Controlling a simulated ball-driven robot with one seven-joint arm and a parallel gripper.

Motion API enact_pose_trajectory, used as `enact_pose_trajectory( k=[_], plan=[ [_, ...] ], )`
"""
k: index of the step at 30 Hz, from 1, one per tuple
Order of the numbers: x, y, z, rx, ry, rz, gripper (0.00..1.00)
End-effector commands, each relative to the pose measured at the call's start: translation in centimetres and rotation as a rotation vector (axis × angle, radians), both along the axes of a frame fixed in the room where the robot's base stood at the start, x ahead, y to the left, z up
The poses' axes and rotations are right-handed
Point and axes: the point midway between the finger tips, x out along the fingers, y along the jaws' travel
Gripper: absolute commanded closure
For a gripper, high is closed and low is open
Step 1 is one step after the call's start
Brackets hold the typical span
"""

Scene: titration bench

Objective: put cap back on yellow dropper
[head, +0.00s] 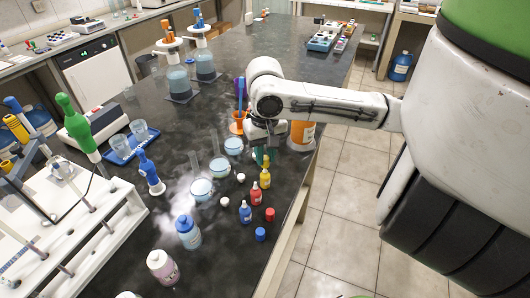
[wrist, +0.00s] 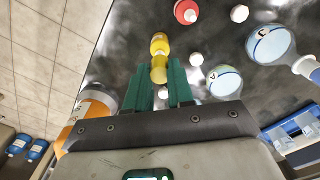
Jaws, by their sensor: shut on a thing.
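The yellow dropper bottle (head: 265,180) stands upright near the right edge of the dark bench; it also shows in the wrist view (wrist: 159,43). In the head view the fingers mostly hide the cap.
Flasks (head: 220,168) stand to the left. An orange-labelled container (head: 301,135) is close behind on the right. The bench front right is clear.

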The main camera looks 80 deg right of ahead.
Motion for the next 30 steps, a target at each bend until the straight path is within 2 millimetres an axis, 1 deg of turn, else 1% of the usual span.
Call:
enact_pose_trajectory(
  k=[11, 12, 20, 21, 26, 30],
  plan=[
    [-0.01, -0.02, -0.01, 0.0, 0.0, 0.0, 1.0],
    [-0.01, -0.02, -0.01, 0.0, 0.0, 0.0, 0.75],
    [-0.01, -0.02, -0.01, 0.0, 0.0, 0.0, 0.5],
    [-0.01, -0.02, -0.01, 0.0, 0.0, 0.0, 0.48],
    [-0.01, -0.02, -0.01, 0.0, 0.0, 0.0, 0.47],
    [-0.01, -0.02, -0.01, 0.0, 0.0, 0.0, 0.34]
  ],
)
